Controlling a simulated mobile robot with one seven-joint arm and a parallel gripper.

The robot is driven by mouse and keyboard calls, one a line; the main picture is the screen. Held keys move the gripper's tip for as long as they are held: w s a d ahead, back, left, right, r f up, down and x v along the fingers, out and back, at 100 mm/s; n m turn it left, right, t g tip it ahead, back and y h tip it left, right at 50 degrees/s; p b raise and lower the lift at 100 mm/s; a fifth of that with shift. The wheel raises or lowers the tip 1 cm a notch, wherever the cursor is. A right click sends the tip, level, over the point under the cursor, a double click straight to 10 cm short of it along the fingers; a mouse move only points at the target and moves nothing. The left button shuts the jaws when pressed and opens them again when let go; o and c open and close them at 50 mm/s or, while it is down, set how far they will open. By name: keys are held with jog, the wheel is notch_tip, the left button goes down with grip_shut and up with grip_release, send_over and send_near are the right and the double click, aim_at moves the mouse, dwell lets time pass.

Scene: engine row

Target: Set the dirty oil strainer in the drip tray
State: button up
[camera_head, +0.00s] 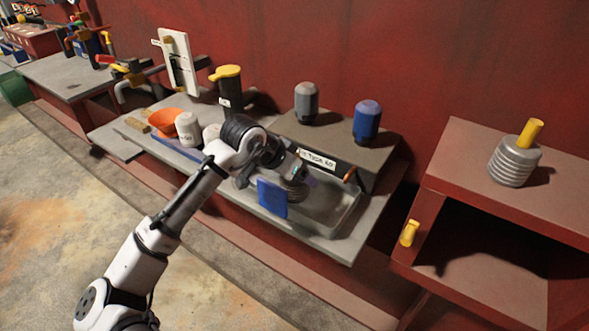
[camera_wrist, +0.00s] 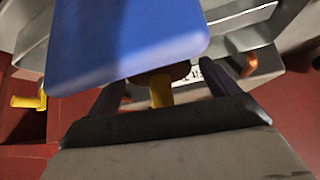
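A ribbed grey strainer (camera_head: 293,191) shows partly below my gripper (camera_head: 293,172), at the drip tray (camera_head: 342,222). A flat blue plate (camera_head: 272,198) stands upright just in front of it. In the wrist view the blue plate (camera_wrist: 125,40) covers most of the strainer and my fingertips. A yellow handle (camera_wrist: 160,91) shows between the fingers of my gripper (camera_wrist: 163,85), with space on both sides, so the fingers look open around it. Whether the strainer rests on the tray floor is hidden. Another ribbed strainer (camera_head: 514,163) with a yellow handle stands on the red cabinet.
A dark labelled box (camera_head: 340,150) behind the tray carries a grey canister (camera_head: 306,103) and a blue canister (camera_head: 367,120). A white tub (camera_head: 188,129), an orange bowl (camera_head: 164,121) and a black jug (camera_head: 229,92) stand left. The red cabinet (camera_head: 490,150) bounds the right.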

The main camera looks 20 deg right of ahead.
jog(key=b+v, duration=0.1)
jog(key=v, duration=1.1)
jog(key=shift+r, duration=0.15)
